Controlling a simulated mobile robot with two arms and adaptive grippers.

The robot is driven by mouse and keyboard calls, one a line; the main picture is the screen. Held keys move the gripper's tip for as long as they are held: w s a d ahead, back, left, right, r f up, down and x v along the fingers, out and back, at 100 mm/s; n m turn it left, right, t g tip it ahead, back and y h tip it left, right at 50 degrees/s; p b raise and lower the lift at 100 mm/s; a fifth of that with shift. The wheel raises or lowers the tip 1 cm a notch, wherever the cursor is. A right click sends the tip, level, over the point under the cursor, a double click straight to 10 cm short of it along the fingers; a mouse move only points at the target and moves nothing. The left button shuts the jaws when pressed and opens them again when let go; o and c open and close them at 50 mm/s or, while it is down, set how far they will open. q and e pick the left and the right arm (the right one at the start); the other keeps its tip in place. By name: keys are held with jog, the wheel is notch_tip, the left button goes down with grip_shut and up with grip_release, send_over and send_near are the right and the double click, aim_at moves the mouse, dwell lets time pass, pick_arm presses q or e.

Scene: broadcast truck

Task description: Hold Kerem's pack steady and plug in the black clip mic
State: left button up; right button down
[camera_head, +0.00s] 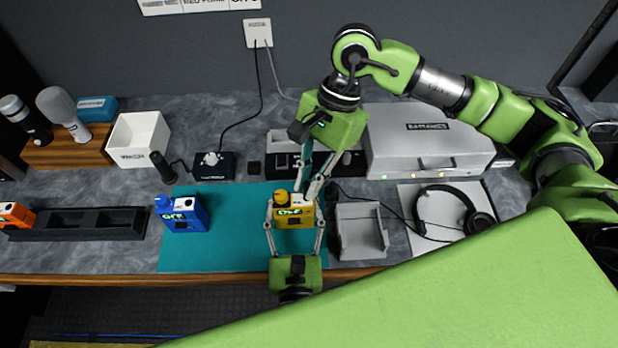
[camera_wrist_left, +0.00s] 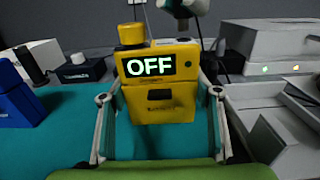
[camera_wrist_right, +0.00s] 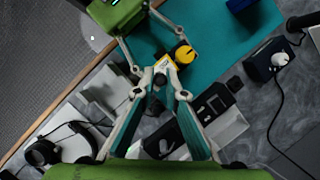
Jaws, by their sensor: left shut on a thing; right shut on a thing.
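A yellow pack (camera_head: 294,217) with a yellow knob and a lit "OFF" display stands upright on the teal mat (camera_head: 240,255). In the left wrist view the pack (camera_wrist_left: 160,105) faces me squarely. My left gripper (camera_head: 294,208) is shut on it, one finger on each side. My right gripper (camera_head: 301,188) reaches down from above, just over the top of the pack. In the right wrist view its fingers (camera_wrist_right: 160,82) close on a small dark piece (camera_wrist_right: 160,80), beside the yellow knob. I cannot tell whether this piece touches the pack. No owner's name is readable.
A blue pack (camera_head: 183,214) stands on the mat's left. An open grey tray (camera_head: 361,232) and headphones (camera_head: 450,212) lie right. A black rack (camera_head: 75,222) holds an orange pack (camera_head: 15,214). A silver case (camera_head: 425,145) stands behind. A thin cable runs toward the headphones.

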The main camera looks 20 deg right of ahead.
jog(key=shift+f, duration=0.95)
jog(key=c, duration=2)
grip_release()
jog(key=v, duration=1.2)
pick_arm(q)
jog(key=o, duration=1.3)
pick_arm(e)
jog(key=shift+f, duration=0.1)
